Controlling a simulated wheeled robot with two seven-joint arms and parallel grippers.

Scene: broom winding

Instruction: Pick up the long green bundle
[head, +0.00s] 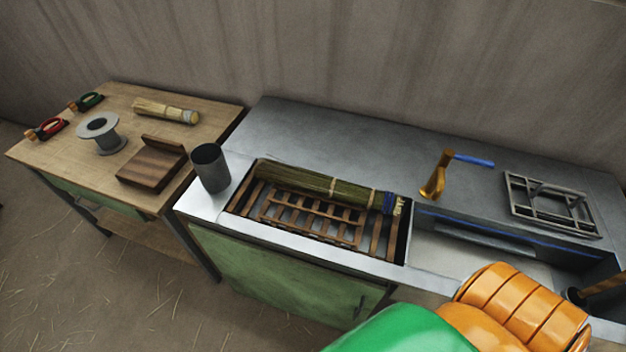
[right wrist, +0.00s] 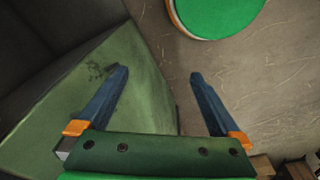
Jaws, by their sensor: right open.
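The long green bundle (head: 320,184) lies across the back of a wooden slatted rack (head: 312,216) set into the metal counter. It has pale bands along it and a blue band near its right end. My right gripper (right wrist: 158,73) is open and empty in the right wrist view, beside a green panel and above the floor. The bundle is not in that view. In the head view my right arm shows at the lower right, in front of the counter, and its fingers are hidden. My left gripper is in neither view.
A dark grey cup (head: 210,167) stands left of the rack. A brass-coloured piece with a blue handle (head: 474,160) and a metal frame (head: 552,203) are on the right. A wooden table (head: 70,150) at left holds a grey spool (head: 98,132), a wooden block and a short straw bundle (head: 165,111).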

